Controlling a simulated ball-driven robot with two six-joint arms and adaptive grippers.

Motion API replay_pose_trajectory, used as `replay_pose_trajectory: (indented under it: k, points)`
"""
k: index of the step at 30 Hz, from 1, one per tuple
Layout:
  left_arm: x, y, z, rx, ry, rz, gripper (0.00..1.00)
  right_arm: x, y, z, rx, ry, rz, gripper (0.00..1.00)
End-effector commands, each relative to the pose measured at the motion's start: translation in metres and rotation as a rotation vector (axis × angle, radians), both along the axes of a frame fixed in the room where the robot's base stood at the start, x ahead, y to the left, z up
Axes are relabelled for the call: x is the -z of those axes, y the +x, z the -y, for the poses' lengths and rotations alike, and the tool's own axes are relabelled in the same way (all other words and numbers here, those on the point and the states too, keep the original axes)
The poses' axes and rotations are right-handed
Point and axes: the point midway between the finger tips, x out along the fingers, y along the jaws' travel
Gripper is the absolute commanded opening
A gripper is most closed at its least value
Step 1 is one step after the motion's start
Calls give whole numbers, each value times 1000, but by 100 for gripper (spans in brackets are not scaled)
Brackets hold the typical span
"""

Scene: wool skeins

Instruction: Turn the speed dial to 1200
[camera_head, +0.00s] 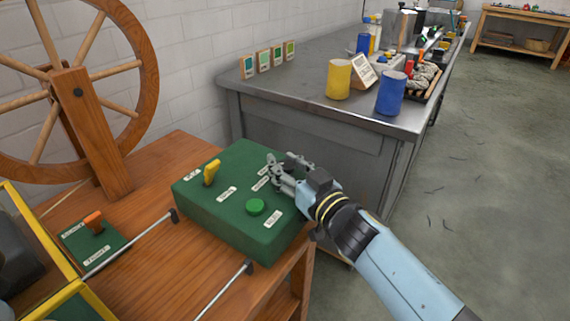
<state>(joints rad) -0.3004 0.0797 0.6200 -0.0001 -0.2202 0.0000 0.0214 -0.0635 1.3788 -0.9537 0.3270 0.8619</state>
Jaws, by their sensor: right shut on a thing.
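A green control box (225,213) sits on a wooden bench. It carries a yellow lever (211,172), a green round button (255,207) and several white labels too small to read. My right gripper (274,165) is at the far right part of the box top, its fingers low against it. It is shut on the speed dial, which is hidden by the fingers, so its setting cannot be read. My left gripper is not in view.
A wooden spinning wheel (150,75) stands at the left. An orange lever (94,222) is on a small green plate. Metal rods run in front of the box. A grey table (300,95) behind holds yellow (339,79) and blue (391,93) cylinders.

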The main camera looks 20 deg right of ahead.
Motion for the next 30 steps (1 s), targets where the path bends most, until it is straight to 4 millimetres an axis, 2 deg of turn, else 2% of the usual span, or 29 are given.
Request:
replay_pose_trajectory:
  k: [4, 5, 10, 20, 23, 30]
  points:
    - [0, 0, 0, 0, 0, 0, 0, 1, -1, 1, -1, -1, -3, 0]
    - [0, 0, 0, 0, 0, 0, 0, 1, -1, 1, -1, -1, -3, 35]
    - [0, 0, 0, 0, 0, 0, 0, 1, -1, 0, -1, -1, -2, 57]
    - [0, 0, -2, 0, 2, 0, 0, 1, -4, 1, -2, -1, -2, 57]
    - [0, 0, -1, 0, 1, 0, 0, 2, -17, 5, -2, -1, -4, 57]
    - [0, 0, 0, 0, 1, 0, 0, 2, -68, 19, -1, -2, -5, 57]
